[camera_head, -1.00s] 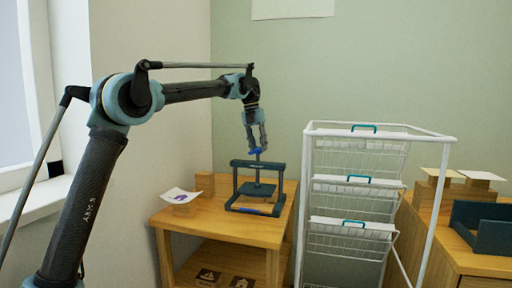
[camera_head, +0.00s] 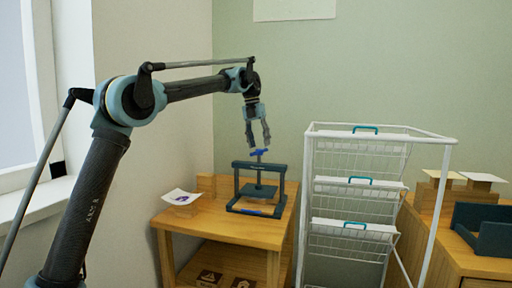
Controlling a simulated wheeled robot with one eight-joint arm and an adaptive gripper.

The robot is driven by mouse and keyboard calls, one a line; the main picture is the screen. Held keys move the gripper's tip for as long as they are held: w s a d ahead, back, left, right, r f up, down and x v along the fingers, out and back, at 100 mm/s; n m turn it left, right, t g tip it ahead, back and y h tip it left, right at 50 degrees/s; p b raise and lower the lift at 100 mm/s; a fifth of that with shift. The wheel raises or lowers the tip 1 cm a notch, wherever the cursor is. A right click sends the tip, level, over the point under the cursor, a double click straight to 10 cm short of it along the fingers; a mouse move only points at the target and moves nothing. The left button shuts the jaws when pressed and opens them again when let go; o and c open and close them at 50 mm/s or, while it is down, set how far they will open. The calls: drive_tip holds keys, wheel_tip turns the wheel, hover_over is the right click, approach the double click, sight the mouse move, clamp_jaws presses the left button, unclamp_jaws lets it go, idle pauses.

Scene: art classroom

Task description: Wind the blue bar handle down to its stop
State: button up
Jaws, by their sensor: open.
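The blue bar handle (camera_head: 260,152) sits on top of the upright screw of a small dark press (camera_head: 259,167). The press stands on a wooden table (camera_head: 225,229), with a flat plate (camera_head: 258,190) under its crossbar. My gripper (camera_head: 257,145) points down from above and is open. Its fingertips are just above the handle, or level with its top; contact is not clear at this size.
A white wire-basket rack (camera_head: 352,187) stands close right of the table. A small card with a purple print (camera_head: 181,197) and wooden blocks (camera_head: 206,184) are left of the press. A dark tray (camera_head: 482,229) is on the right cabinet. The wall is behind.

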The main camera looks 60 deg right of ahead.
wheel_tip(320, 180, up, 7)
drive_tip(key=shift+r, duration=0.15)
idle(0.4)
